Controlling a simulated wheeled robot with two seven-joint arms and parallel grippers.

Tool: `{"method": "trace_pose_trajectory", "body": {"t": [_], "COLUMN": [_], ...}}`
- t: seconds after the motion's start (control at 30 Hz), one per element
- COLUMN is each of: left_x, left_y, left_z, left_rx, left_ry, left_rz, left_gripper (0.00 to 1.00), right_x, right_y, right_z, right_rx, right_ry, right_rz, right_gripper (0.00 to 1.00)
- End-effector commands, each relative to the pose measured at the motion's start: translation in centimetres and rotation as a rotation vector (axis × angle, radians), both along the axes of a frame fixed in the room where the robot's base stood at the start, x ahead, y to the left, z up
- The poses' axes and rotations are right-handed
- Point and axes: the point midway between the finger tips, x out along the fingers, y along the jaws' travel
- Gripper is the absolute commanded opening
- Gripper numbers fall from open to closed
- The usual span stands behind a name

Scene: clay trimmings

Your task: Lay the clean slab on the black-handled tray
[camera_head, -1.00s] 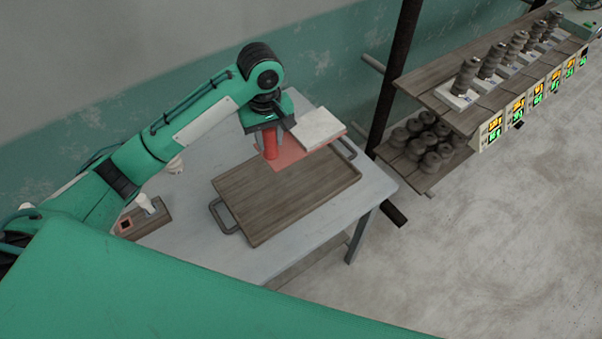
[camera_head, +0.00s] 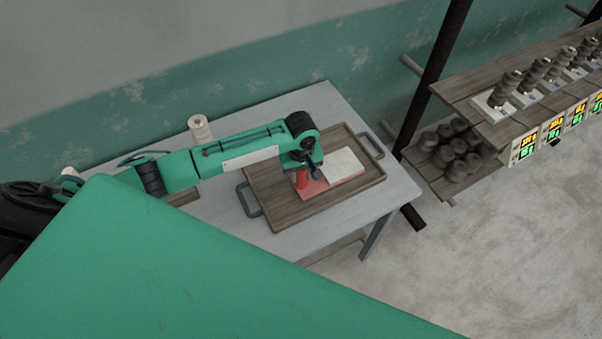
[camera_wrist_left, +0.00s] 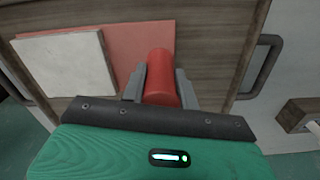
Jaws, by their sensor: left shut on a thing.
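A pale square slab (camera_head: 342,166) lies on a red board (camera_head: 320,189) over the wooden tray (camera_head: 272,207) with dark handles. The slab also shows in the left wrist view (camera_wrist_left: 67,62), flat on one side of the red board (camera_wrist_left: 125,42). My left gripper (camera_head: 302,178) is shut on the board's red upright handle (camera_wrist_left: 160,72), above the tray. Whether the board touches the tray I cannot tell. The gripper hides part of the board. My right gripper is not in view.
The tray rests on a grey table (camera_head: 402,190). A white roll (camera_head: 200,128) stands at the table's back left, and a small wooden block (camera_head: 182,197) is partly behind my arm. A shelf rack (camera_head: 470,100) with dark stacked pieces stands to the right.

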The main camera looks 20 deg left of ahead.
Motion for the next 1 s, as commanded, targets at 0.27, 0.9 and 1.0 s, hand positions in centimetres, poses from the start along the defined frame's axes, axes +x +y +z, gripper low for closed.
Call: {"method": "trace_pose_trajectory", "body": {"t": [0.27,0.9,1.0], "left_x": [0.1,0.0,0.1], "left_y": [0.0,0.1,0.0], "left_z": [-1.0,-1.1,-0.3], "left_rx": [-0.001,0.001,0.000], "left_ry": [-0.002,-0.001,-0.003], "left_rz": [-0.001,0.000,0.000], "left_gripper": [0.00,0.52,0.52], "right_x": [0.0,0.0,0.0], "right_y": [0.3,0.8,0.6], "right_z": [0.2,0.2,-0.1], "right_rx": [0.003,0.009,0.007], "right_ry": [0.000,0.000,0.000], "right_rz": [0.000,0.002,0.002], "right_gripper": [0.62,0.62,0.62]}}
